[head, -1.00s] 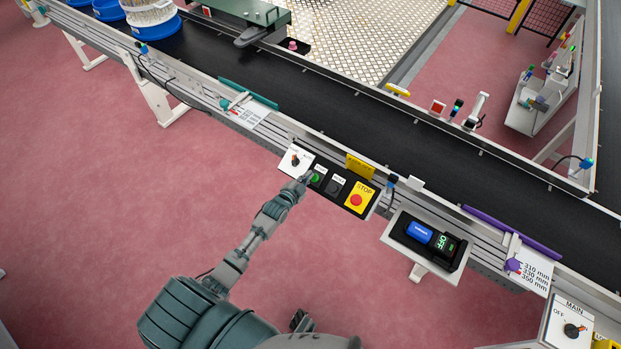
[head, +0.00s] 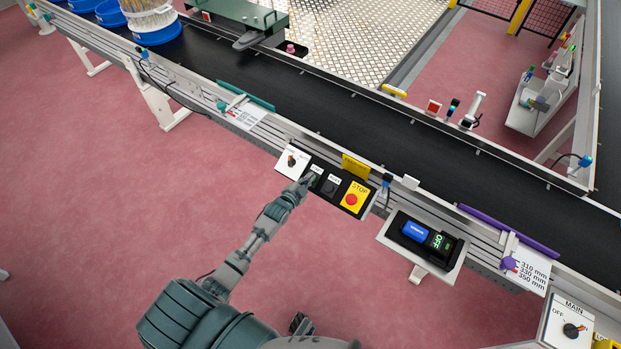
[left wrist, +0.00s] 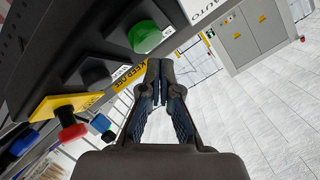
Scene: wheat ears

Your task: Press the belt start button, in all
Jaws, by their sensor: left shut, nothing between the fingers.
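The control box (head: 331,189) sits on the near side of the belt. It carries a green button (head: 316,180), a dark button beside it, a red stop button (head: 351,199) on a yellow plate, and a rotary switch (head: 292,161) on a white plate at its left. My left gripper (head: 306,181) is shut and empty, its tips at the green button and partly covering it. In the left wrist view, the shut fingertips (left wrist: 160,66) are close to the green button (left wrist: 147,37); I cannot tell if they touch it. My right gripper is not in view.
The black belt (head: 330,118) runs diagonally behind the box. A display unit reading OFF (head: 437,241) stands right of it, then a purple guide (head: 510,231) and a MAIN switch (head: 571,330). Blue tubs (head: 157,36), one holding wheat, are at top left. Floor in front is clear.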

